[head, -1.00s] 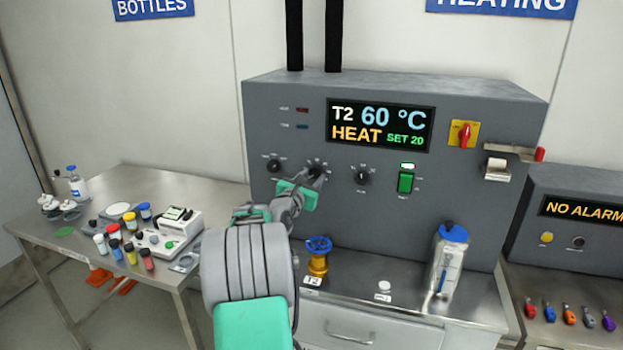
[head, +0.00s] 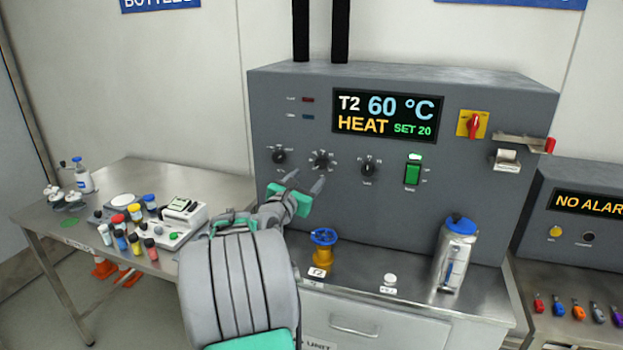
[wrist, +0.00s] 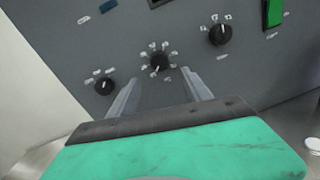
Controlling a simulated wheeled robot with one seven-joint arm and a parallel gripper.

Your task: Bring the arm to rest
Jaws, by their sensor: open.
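My gripper (head: 305,183) is open and empty in front of the grey heating unit (head: 300,230). Its two fingers point at the panel, just below the middle-left black knob (head: 321,160). In the wrist view that knob (wrist: 160,63) shows between and beyond the open fingertips, with a gap to them. The display (head: 388,116) reads T2 60 °C, HEAT, SET 20. My arm reaches in from the bottom of the head view and hides part of the bench.
A blue-topped valve (head: 323,246) and a steel flask with a blue lid (head: 455,250) stand right of my arm. On the left table (head: 50,214) are bottles, coloured-cap vials and a small instrument (head: 185,218). Other knobs (head: 368,169) and a green switch (head: 412,172) are on the panel.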

